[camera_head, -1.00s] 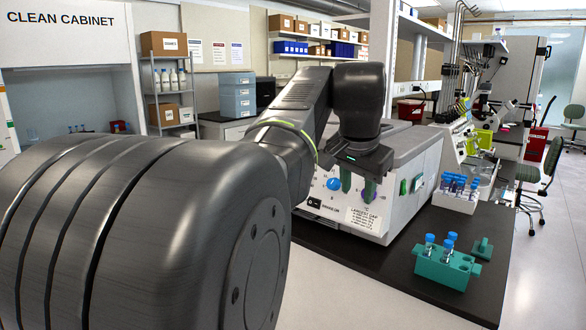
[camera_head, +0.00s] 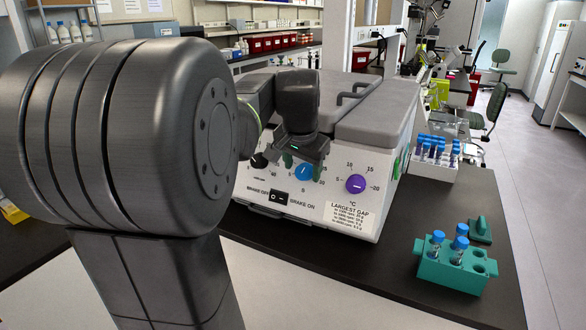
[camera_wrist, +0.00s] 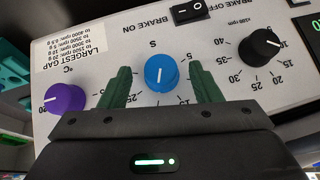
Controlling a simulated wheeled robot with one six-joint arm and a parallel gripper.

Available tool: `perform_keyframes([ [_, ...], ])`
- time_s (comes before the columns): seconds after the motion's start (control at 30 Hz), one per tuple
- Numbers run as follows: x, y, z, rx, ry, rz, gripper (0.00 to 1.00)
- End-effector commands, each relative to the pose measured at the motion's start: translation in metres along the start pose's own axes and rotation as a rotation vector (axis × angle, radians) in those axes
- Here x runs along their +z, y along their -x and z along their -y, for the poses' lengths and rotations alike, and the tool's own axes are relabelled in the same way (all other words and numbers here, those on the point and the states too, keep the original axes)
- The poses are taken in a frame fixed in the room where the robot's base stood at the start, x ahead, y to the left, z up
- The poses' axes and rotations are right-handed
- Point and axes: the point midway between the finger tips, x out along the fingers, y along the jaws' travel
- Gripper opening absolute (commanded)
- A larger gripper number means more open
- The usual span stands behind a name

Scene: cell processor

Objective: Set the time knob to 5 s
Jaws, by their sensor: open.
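The time knob is the blue knob (camera_head: 303,173) marked S, between a black and a purple knob on the machine's front panel. It also shows in the wrist view (camera_wrist: 161,72), where the panel appears upside down. Its white line stands nearly upright in that view; which end points is unclear. My gripper (camera_head: 302,167) is open, with one green finger on each side of the blue knob. In the wrist view, gaps show between the knob and both fingers. The fingers cover part of the scale around it.
The purple °C knob (camera_head: 356,184) and black rpm knob (camera_wrist: 262,53) flank the blue one. A black brake switch (camera_head: 279,198) sits below it. A teal tube rack (camera_head: 455,272) and a white tube rack (camera_head: 433,162) stand to the right on the dark bench (camera_head: 380,262).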

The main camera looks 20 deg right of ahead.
Motion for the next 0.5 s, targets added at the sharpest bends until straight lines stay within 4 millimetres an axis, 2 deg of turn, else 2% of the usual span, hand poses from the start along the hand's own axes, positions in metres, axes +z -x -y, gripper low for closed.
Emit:
perform_keyframes([
  [0.13, 0.0001, -0.0107, -0.0001, 0.000, 0.000, 0.000, 0.57],
  [0.43, 0.0000, -0.0128, 0.0000, 0.000, 0.000, -0.001, 0.57],
  [0.5, 0.0000, -0.0127, 0.0000, 0.000, 0.000, -0.001, 0.46],
])
